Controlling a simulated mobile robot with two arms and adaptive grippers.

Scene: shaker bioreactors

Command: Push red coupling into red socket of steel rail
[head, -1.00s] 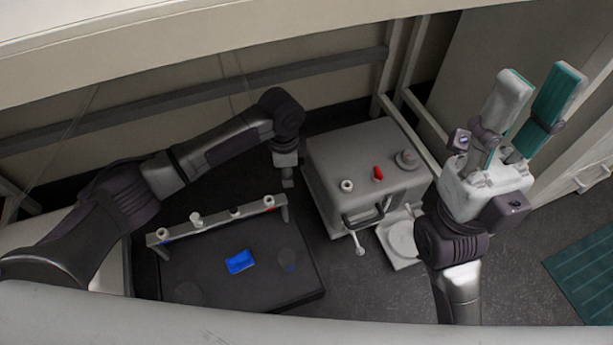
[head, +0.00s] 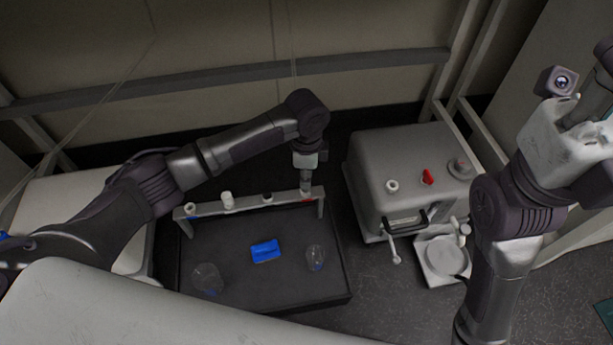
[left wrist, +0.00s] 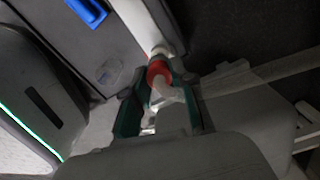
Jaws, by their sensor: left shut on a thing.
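The steel rail (head: 247,203) stands on legs along the back of a dark platform, with several fittings along its top. Red marking shows at its right end, at the red socket (head: 309,198). My left gripper (head: 306,186) points down right over that end. In the left wrist view, its green-padded fingers (left wrist: 160,92) are shut on the red coupling (left wrist: 158,70), whose red ring shows between them. The ring's far side is close to a pale fitting at the rail; I cannot tell whether it is seated. My right gripper (head: 598,135) is raised at the right edge, its fingers largely cut off.
The dark platform (head: 240,295) carries a blue block (head: 265,251) and clear round vessels (head: 207,279). A grey box (head: 405,165) with a red knob (head: 428,177) stands to the right. A small pale-topped device (head: 445,257) sits in front of it.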

